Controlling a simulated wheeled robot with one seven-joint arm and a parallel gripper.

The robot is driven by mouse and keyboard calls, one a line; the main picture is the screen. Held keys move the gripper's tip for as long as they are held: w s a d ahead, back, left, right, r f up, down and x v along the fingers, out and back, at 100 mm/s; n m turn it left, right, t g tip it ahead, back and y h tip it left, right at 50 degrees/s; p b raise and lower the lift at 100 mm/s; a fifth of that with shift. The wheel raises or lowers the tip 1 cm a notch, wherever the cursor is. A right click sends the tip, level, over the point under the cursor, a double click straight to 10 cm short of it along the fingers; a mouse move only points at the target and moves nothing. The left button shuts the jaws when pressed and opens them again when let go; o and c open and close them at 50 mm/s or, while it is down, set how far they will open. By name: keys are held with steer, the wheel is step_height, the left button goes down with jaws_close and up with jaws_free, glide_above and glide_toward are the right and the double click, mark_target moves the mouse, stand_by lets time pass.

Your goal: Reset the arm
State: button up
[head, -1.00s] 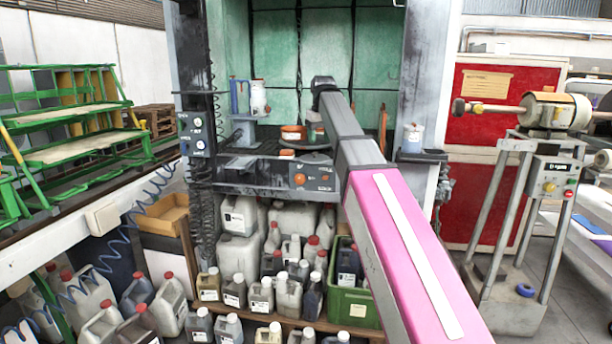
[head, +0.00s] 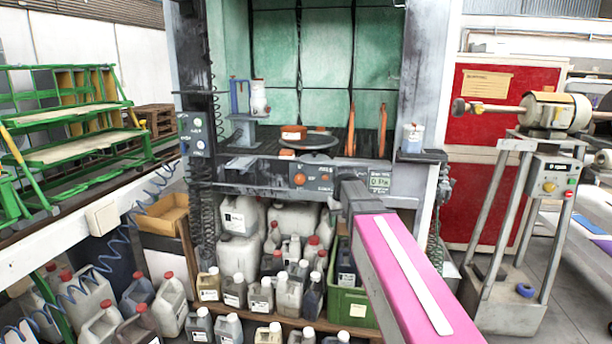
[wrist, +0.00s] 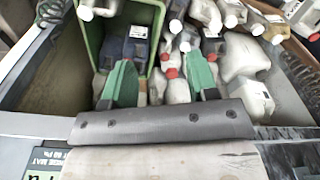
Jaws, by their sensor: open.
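My arm, with its pink and grey links, reaches from the bottom right of the head view to the front edge of the spray booth's counter (head: 270,178). My gripper is hidden behind the arm in the head view. In the wrist view my gripper (wrist: 160,82) shows two green fingers spread apart with nothing held between them. Behind the fingers are a green crate (wrist: 92,45) and several plastic jugs (wrist: 245,58), which look lower down than the fingers.
A white jar (head: 413,138) sits on the right ledge. A buffing machine (head: 553,110) stands at right. Jugs crowd the shelf below the counter.

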steer(key=s+d+f+m, duration=0.1)
steer(key=s+d+f, duration=0.2)
steer(key=s+f, duration=0.6)
steer(key=s+d+f+m, duration=0.1)
steer(key=s+d+f, duration=0.2)
steer(key=s+f, duration=0.6)
step_height(320, 180, down, 3)
steer(key=shift+s+d+r+g, duration=0.15)
steer(key=shift+d+g, duration=0.1)
steer(key=shift+g, duration=0.15)
